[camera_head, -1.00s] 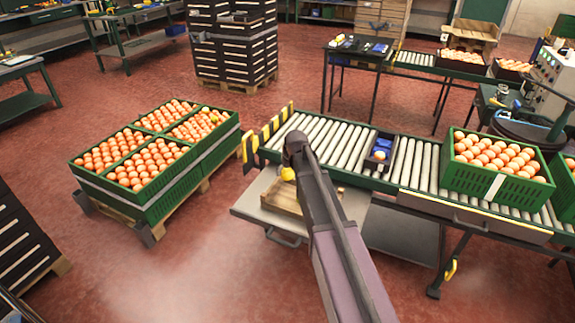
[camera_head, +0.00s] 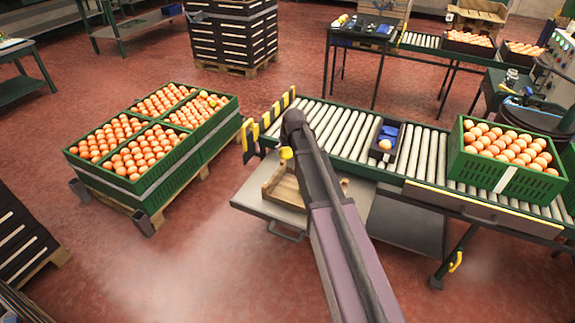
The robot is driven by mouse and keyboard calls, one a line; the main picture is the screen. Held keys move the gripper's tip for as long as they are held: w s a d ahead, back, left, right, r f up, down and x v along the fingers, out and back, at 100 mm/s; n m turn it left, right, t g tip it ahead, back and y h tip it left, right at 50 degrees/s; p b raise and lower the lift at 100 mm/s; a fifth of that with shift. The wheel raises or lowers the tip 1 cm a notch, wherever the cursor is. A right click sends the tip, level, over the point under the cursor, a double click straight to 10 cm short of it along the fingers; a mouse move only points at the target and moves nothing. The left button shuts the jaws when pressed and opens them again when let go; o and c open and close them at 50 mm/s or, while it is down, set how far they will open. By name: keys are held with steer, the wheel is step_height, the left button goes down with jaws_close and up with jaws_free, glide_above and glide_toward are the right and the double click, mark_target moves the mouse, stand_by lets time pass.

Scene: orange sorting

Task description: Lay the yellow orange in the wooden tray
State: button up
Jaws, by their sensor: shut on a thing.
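The yellow orange (camera_head: 286,153) shows at the far end of my dark arm, just left of the wrist. My gripper (camera_head: 287,147) is shut on it; the fingers are small and mostly hidden by the wrist. The wooden tray (camera_head: 272,191) lies on a grey side shelf below and in front of the roller conveyor. The orange appears above the tray's back edge in the picture, apart from it. My arm covers the middle and right of the tray.
The roller conveyor (camera_head: 343,131) runs behind the tray, with a small dark box (camera_head: 376,152) holding an orange and blue items. A full green crate (camera_head: 478,178) stands at right. Green crates of oranges (camera_head: 152,192) stand on a pallet at left. Red floor is clear in front.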

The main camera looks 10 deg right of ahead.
steer(key=shift+f, duration=0.1)
step_height(320, 180, down, 7)
steer(key=b, duration=0.7)
steer(key=shift+s+f+m+b, duration=0.2)
steer(key=shift+m+b, duration=0.1)
steer(key=shift+f, duration=0.15)
steer(key=shift+f+b, duration=3.7)
steer(key=shift+b, duration=0.15)
steer(key=shift+f+b, duration=0.6)
steer(key=o, duration=1)
